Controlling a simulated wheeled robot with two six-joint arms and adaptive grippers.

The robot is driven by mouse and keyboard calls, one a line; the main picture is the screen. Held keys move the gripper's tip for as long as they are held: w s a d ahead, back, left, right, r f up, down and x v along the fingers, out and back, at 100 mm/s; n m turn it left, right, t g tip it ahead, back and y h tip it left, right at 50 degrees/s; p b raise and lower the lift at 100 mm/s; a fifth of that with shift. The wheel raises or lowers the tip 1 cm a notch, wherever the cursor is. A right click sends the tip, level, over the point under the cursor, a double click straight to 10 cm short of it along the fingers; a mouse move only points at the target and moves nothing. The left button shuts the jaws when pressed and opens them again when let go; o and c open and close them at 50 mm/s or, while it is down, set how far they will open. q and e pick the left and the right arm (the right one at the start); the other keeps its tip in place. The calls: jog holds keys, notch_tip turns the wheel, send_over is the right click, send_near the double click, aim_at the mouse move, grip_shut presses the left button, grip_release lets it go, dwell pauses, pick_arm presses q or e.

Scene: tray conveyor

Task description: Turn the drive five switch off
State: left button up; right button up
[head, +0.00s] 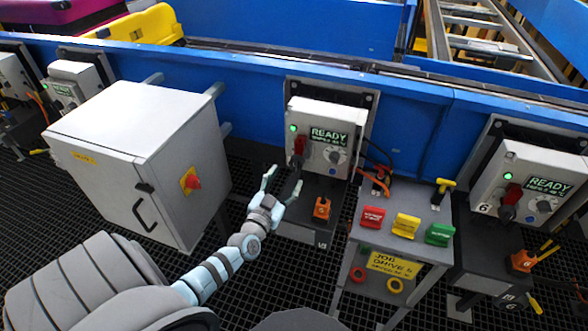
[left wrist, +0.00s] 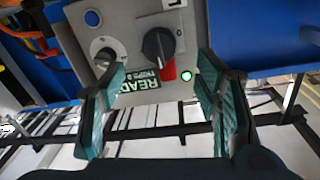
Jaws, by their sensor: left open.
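The middle drive box (head: 325,118) is grey with a lit READY display and a green lamp. Its number is not readable, but the box to its right bears a 6. Its rotary switch, with a black and red handle (head: 299,145), is at the lower left of its face; it also shows in the left wrist view (left wrist: 158,46). My left gripper (head: 283,178) is open and empty, just below and left of the switch. In the left wrist view its fingers (left wrist: 160,72) stand either side of the switch's line, apart from it. My right gripper is not in view.
A grey cabinet (head: 120,160) with a red knob stands left of my arm. A stand (head: 350,225) with red, yellow and green blocks is at the right. Drive six's box (head: 530,180) is further right. Cables (head: 378,180) hang beside the middle box.

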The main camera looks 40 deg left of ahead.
aim_at(293, 167)
pick_arm(q)
jog(key=x, duration=0.2)
jog(key=b+x, duration=0.1)
jog(key=x, duration=0.1)
jog(key=b+x, duration=0.1)
jog(key=x, duration=0.1)
jog(key=shift+w+a+f, duration=0.1)
jog(key=shift+f, duration=0.2)
jog(key=shift+w+a+r+b, duration=0.15)
jog(key=shift+w+b, duration=0.15)
jog(key=shift+w, duration=0.15)
jog(key=shift+r, duration=0.1)
jog(key=c, duration=1.1)
